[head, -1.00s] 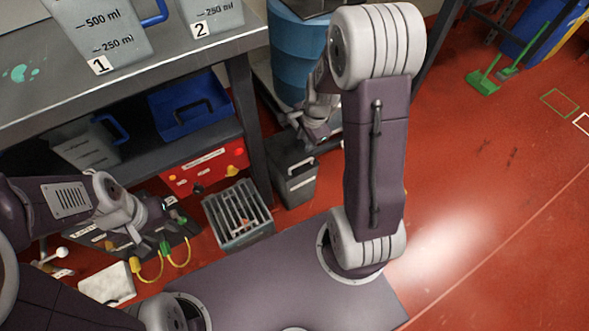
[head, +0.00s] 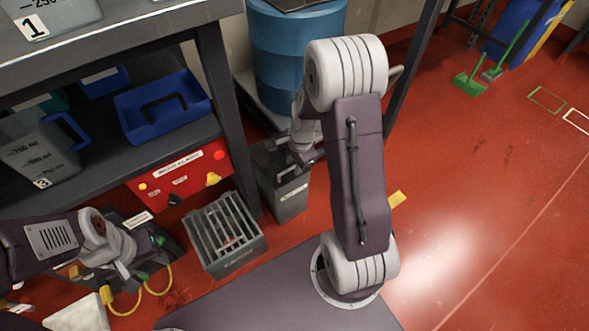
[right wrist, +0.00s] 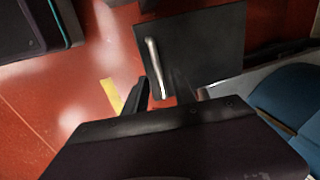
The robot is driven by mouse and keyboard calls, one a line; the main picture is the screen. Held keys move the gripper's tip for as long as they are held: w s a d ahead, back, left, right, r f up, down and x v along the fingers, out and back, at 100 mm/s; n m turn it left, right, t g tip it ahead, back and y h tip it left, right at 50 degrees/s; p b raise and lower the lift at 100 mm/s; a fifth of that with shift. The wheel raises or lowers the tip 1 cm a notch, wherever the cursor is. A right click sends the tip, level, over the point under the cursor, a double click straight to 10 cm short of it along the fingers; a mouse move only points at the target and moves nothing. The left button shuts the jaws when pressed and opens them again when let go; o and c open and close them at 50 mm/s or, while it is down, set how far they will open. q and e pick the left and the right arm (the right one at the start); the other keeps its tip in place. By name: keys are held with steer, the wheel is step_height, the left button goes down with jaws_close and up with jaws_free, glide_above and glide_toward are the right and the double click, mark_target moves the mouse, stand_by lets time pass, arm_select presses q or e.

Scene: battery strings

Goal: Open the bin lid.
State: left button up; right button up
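The dark grey bin (head: 288,200) stands on the red floor beside the bench leg, partly hidden behind my right gripper. Its flat dark lid (right wrist: 215,45) looks shut and carries a pale bar handle (right wrist: 153,62). My right gripper (head: 298,160) is over the bin's top. In the right wrist view my right gripper (right wrist: 172,95) has its fingers apart, with the near end of the handle seen between them; I cannot tell whether they touch it. My left gripper (head: 122,268) is low at the left, by a dark unit with yellow cables; its fingers are unclear.
A grey slatted crate (head: 225,255) stands left of the bin. A red box (head: 180,178) and a blue tray (head: 165,108) are under the bench. A blue drum (head: 292,50) stands behind the bin. The floor to the right is open.

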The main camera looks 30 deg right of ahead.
steer(key=shift+r, duration=0.1)
jaws_close()
stand_by(1.3)
